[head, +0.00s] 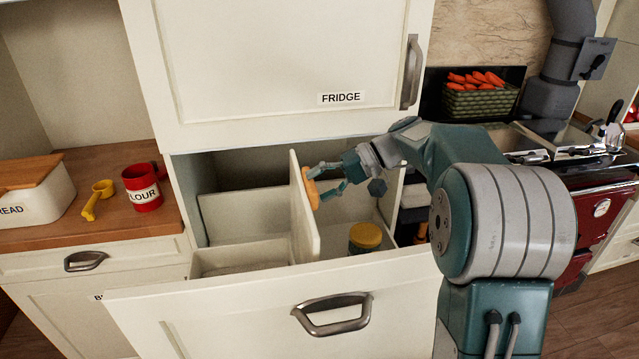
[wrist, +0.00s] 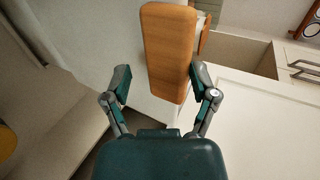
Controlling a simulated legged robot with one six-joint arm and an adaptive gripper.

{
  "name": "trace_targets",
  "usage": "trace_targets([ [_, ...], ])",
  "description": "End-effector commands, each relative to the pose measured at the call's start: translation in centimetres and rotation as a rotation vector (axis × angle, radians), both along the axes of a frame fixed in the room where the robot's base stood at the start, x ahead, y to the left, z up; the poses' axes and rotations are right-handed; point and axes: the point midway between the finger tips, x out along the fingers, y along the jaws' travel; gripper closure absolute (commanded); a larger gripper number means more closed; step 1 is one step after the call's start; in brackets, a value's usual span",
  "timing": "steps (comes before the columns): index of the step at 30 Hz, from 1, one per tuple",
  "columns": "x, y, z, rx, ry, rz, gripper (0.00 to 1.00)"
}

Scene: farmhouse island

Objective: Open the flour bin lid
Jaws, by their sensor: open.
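A drawer (head: 220,310) under the fridge door is pulled open. In it, a pale panel (head: 302,225), which looks like the bin lid, stands nearly upright at the right side of an open, pale-walled compartment (head: 240,249). A wooden handle (head: 312,187) sits on the panel's right face; it also shows in the wrist view (wrist: 168,50). My gripper (head: 328,180) is open beside the handle. In the wrist view its fingers (wrist: 165,88) are spread to either side of the handle's near end. I cannot tell whether they touch it.
A yellow-lidded jar (head: 365,237) stands in the drawer's right part. A red FLOUR cup (head: 142,188), a yellow scoop (head: 97,198) and a bread box (head: 30,192) are on the left counter. The fridge door (head: 290,60) is shut above. A carrot basket (head: 480,95) and red stove (head: 597,215) are right.

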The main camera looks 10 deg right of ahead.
Motion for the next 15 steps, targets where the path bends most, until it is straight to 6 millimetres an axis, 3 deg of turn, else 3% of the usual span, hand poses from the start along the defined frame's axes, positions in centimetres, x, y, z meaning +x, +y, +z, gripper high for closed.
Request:
trace_targets([
  [1,-0.15,-0.15,-1.11,-0.01,0.022,0.004,0.85],
  [15,-0.18,-0.2,-1.25,-0.011,0.022,0.006,0.81],
])
